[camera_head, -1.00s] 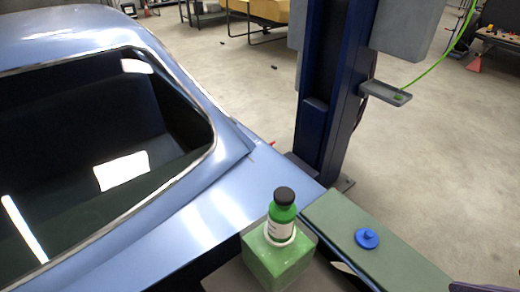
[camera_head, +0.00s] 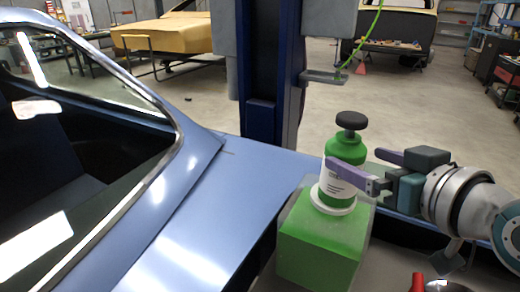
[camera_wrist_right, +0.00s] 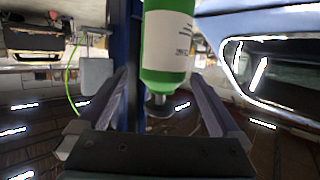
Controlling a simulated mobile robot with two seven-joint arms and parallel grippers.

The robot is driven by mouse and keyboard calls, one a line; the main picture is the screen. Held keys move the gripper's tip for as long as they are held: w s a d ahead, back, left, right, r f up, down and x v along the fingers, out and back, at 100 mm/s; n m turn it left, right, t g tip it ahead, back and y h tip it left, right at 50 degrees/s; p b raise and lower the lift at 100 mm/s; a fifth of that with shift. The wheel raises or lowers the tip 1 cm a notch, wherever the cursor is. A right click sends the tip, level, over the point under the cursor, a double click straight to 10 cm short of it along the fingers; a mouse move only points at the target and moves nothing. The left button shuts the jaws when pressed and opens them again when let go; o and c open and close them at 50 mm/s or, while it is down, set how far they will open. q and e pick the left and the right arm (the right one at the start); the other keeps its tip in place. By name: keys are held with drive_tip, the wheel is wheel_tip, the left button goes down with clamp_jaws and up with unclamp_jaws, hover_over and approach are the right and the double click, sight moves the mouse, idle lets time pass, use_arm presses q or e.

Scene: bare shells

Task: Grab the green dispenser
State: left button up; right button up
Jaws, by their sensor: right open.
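The green dispenser (camera_head: 346,149) is a green bottle with a black cap and a white label. It stands upright in a white ring (camera_head: 334,205) on a green block (camera_head: 318,247). My right gripper (camera_head: 353,157) reaches in from the right and is open. One purple finger crosses in front of the bottle and the other lies on its far side. In the right wrist view the dispenser (camera_wrist_right: 166,62) appears upside down between the spread fingers (camera_wrist_right: 160,100), with a gap visible on both sides. My left gripper is not in view.
A blue car body (camera_head: 262,168) fills the left and reaches close to the block. A dark blue post (camera_head: 262,80) with a small grey tray (camera_head: 324,77) stands behind. Open floor (camera_head: 420,120) lies beyond, with vehicles and benches at the back.

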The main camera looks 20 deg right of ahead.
drive_tip(key=shift+x, duration=1.05)
drive_tip(key=shift+a+x, duration=0.2)
drive_tip(key=shift+x, duration=2.5)
drive_tip(key=shift+r, duration=0.15)
drive_tip(key=shift+r, duration=0.1)
clamp_jaws()
